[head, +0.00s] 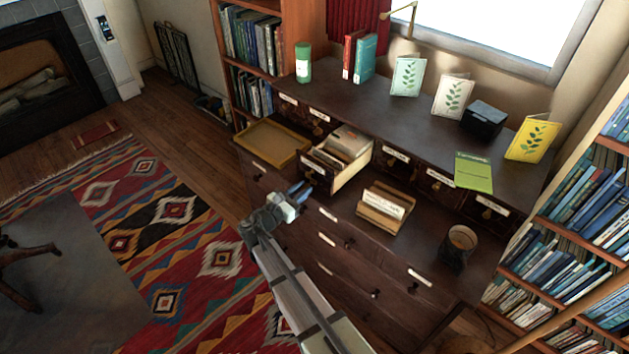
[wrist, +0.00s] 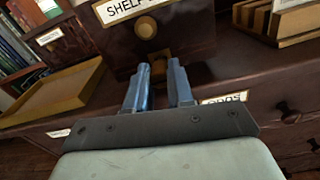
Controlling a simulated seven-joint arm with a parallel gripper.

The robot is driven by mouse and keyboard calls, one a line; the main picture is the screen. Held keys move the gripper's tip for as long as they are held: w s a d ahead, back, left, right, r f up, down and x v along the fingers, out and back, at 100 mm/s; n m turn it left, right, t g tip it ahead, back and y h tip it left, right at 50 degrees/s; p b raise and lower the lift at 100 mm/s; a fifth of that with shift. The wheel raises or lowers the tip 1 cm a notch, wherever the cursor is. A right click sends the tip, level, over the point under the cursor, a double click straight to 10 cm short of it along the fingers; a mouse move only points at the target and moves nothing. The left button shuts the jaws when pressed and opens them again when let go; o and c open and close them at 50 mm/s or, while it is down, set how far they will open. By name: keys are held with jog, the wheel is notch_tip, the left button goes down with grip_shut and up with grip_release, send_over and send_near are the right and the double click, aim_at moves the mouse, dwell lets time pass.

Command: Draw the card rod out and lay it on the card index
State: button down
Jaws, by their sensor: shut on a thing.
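The card index (head: 400,130) is a dark wooden cabinet with labelled drawer fronts in the head view. One card drawer (head: 352,172) is pulled out, with cards standing in it. Its front (wrist: 185,40), with a white label and a round brass knob (wrist: 146,27), shows in the wrist view. My gripper (head: 304,188) is low at this drawer's front. In the wrist view, the blue fingers of my gripper (wrist: 160,70) are close together just below the knob, shut on the end of the card rod (wrist: 158,62). The rod's length is hidden inside the drawer.
A shallow yellow-brown tray (head: 272,145) lies left of the drawer. A wooden card box (head: 378,217) and a dark cup (head: 457,252) stand on the ledge to its right. Books, cards and a black box (head: 484,120) stand on the upper top, where bare patches remain.

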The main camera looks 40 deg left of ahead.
jog(key=shift+s, duration=0.2)
dwell(0.3)
jog(key=shift+s, duration=2.3)
jog(key=shift+s, duration=0.15)
jog(key=shift+s, duration=2.35)
jog(key=shift+s, duration=0.2)
jog(key=shift+s, duration=2.3)
